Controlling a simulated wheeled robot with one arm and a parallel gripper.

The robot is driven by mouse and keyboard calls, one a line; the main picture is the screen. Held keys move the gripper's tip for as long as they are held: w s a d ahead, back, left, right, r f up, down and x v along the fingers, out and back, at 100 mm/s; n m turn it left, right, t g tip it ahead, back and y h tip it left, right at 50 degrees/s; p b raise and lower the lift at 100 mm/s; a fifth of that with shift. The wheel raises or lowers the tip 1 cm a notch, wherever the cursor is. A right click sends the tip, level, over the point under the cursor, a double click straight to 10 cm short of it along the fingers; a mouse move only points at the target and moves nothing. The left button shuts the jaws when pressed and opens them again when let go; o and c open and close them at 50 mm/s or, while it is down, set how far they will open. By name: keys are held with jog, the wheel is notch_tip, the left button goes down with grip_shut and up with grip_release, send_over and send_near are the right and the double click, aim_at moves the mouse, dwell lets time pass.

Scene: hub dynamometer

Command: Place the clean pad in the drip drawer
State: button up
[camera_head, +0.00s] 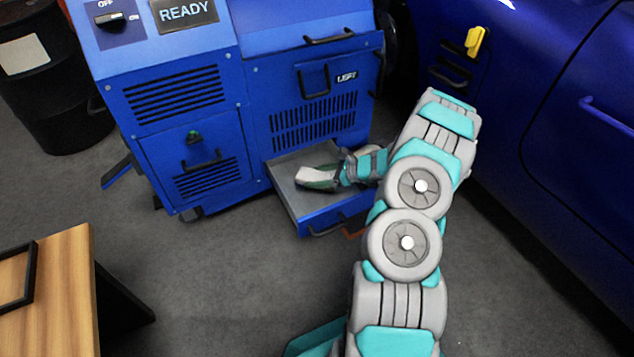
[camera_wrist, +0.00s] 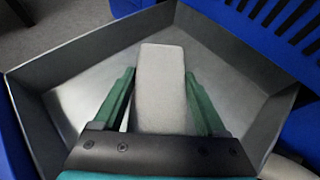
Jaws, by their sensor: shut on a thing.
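The clean pad is a pale, flat block (camera_wrist: 160,85) between my gripper's two green fingers in the wrist view. It also shows as a whitish piece (camera_head: 314,175) in the head view. My gripper (camera_wrist: 160,105) is shut on the pad and reaches down inside the drip drawer. The drip drawer (camera_head: 303,217) is a blue-fronted grey metal tray, pulled out low on the blue machine. Its grey side wall (camera_wrist: 85,48) surrounds the pad in the wrist view. I cannot tell whether the pad touches the drawer floor. The pad's near end is hidden by my gripper.
The blue machine (camera_head: 190,120) has a READY display and a second closed door at left. A blue car (camera_head: 560,120) stands close at right. A black barrel (camera_head: 45,85) is at upper left, and a wooden table (camera_head: 60,310) at lower left. Grey floor lies between.

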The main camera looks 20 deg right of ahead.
jog(key=shift+f, duration=1.05)
jog(key=shift+f, duration=0.15)
jog(key=o, duration=1.3)
